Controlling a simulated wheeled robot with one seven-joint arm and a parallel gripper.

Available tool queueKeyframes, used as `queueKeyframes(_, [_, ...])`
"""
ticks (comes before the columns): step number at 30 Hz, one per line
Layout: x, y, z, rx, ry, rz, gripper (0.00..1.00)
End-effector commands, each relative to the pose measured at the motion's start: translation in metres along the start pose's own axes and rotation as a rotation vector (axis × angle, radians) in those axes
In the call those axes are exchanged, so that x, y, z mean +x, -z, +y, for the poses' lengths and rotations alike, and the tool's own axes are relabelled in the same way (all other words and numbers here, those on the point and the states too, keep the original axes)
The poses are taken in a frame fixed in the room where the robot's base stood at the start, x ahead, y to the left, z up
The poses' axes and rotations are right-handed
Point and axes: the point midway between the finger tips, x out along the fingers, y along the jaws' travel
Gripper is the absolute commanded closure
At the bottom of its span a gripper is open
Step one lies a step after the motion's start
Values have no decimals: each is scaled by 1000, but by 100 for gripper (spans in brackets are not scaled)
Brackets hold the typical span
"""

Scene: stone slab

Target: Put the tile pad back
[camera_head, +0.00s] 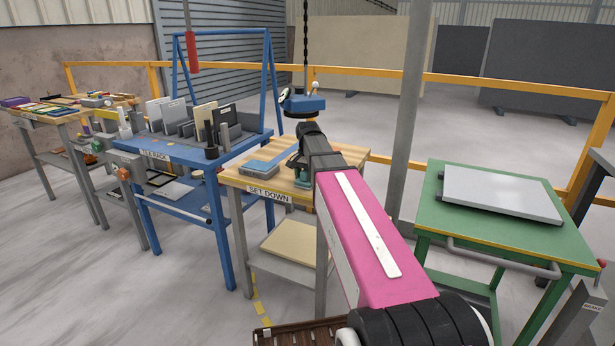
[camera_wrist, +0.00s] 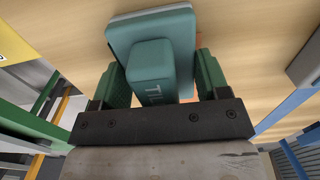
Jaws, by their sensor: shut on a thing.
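The tile pad (camera_wrist: 152,58) is a teal block with a raised grip that bears partly hidden lettering starting "TI". It fills the middle of the wrist view. My gripper (camera_wrist: 161,80) has its green-padded fingers on both sides of the grip and is shut on it. Pale wood lies behind the pad; I cannot tell whether the pad touches it. In the head view my arm reaches to the wooden-topped table marked SET DOWN (camera_head: 233,176), and a teal piece shows at the arm's far end (camera_head: 296,161). The fingers are mostly hidden there by my arm.
A light-blue flat item (camera_head: 262,166) lies on the set-down table. A blue lifting device (camera_head: 302,103) hangs on a chain behind my arm. The blue tile rack (camera_head: 178,150) with upright tiles stands left. A green table (camera_head: 452,219) with a pale slab (camera_head: 502,192) stands right, past a grey post (camera_head: 409,110).

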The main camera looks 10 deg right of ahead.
Motion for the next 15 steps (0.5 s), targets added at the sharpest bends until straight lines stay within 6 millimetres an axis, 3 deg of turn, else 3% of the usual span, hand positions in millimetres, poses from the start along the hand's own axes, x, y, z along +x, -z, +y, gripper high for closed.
queueKeyframes(1, [1,0,0,0,0,0,25])
queueKeyframes(3, [0,0,0,0,0,0,6])
queueKeyframes(15, [-5,0,0,0,0,0,6])
